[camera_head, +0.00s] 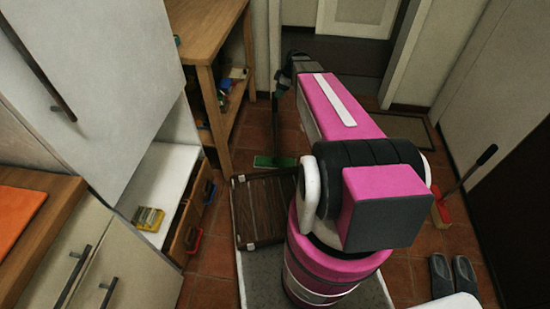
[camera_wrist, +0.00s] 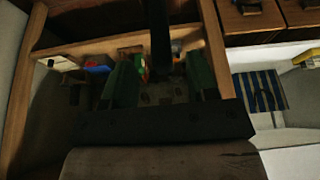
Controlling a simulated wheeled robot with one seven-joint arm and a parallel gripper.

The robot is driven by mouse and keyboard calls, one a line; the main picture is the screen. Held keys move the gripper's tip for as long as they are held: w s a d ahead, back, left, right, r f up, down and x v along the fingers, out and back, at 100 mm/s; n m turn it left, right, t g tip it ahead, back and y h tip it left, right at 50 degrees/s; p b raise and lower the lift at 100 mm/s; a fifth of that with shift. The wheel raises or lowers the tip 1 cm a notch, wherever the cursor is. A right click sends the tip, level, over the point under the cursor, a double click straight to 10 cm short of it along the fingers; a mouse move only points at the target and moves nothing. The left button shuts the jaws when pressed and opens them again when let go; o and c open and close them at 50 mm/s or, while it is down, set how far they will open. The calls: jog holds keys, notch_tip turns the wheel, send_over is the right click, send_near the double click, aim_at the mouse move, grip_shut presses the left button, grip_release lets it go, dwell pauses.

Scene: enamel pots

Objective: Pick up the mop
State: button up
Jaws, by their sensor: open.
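The mop stands by the wooden shelf unit in the head view, with its flat green head (camera_head: 275,161) on the tiled floor and a dark upright handle (camera_head: 275,125) above it. My gripper (camera_head: 284,78) is at the upper part of this handle, partly hidden by my arm. In the wrist view, the two fingers of my gripper (camera_wrist: 160,82) are apart. A dark bar that looks like the mop handle (camera_wrist: 159,35) shows between them. I cannot tell whether either finger touches it.
The wooden shelf unit (camera_head: 208,45) holds small items close behind the mop. A dark slatted crate (camera_head: 243,213) lies near the mop head. Open drawers (camera_head: 186,222) are at left. A red-headed broom (camera_head: 441,215) leans at right, near grey slippers (camera_head: 453,277).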

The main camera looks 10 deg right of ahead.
send_over(273, 111)
jog(key=w, duration=0.1)
notch_tip(273, 111, down, 5)
jog(key=shift+d+r, duration=0.1)
jog(key=shift+d, duration=0.05)
grip_shut()
